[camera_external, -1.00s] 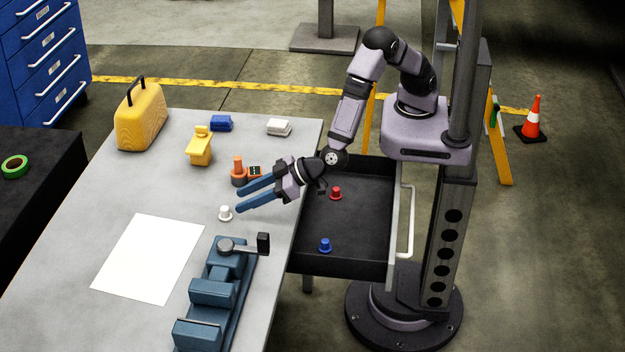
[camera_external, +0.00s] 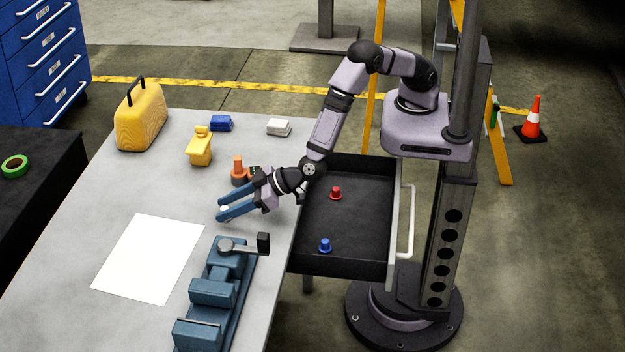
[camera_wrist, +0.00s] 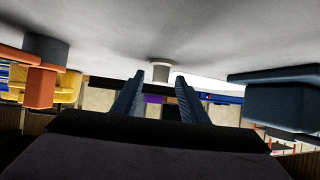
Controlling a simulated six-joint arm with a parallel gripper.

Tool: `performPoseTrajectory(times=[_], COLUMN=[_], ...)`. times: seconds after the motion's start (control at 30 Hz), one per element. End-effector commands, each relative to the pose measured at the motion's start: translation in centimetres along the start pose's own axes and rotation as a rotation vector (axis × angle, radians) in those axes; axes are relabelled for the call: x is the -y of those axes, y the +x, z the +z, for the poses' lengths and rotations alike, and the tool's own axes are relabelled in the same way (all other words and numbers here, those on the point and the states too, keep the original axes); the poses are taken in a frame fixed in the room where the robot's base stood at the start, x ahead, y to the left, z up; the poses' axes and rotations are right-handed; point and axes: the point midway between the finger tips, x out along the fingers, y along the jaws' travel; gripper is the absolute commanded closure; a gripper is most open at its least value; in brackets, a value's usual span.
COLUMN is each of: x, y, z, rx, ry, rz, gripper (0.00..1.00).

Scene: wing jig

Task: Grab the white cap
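The white cap (camera_external: 224,210) stands on the grey table between the blue fingertips of my gripper (camera_external: 220,207), and the fingers partly hide it. In the wrist view the white cap (camera_wrist: 160,72) is centred just past the two fingertips of my gripper (camera_wrist: 160,80), with a gap on each side. My gripper is open and low over the table. I cannot tell how deep the cap sits between the fingers.
An orange part (camera_external: 238,172) stands close behind my gripper. A blue vise (camera_external: 222,290) lies in front of it. White paper (camera_external: 150,258) lies to the left. A red cap (camera_external: 336,193) and a blue cap (camera_external: 325,245) are in the open drawer (camera_external: 365,225).

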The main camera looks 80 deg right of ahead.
Motion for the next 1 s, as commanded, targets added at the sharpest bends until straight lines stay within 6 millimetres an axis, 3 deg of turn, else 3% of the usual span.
performPoseTrajectory(times=[0.13,0.4,0.6,1.0], x=[-0.08,-0.03,-0.03,-0.02], y=[1.09,1.28,1.26,1.16], z=[0.01,0.00,0.01,-0.19], rx=[0.000,-0.001,0.000,-0.001], ry=[0.000,0.000,-0.001,0.000], rz=[0.002,0.000,0.000,0.000], gripper=[0.60,0.60,1.00,1.00])
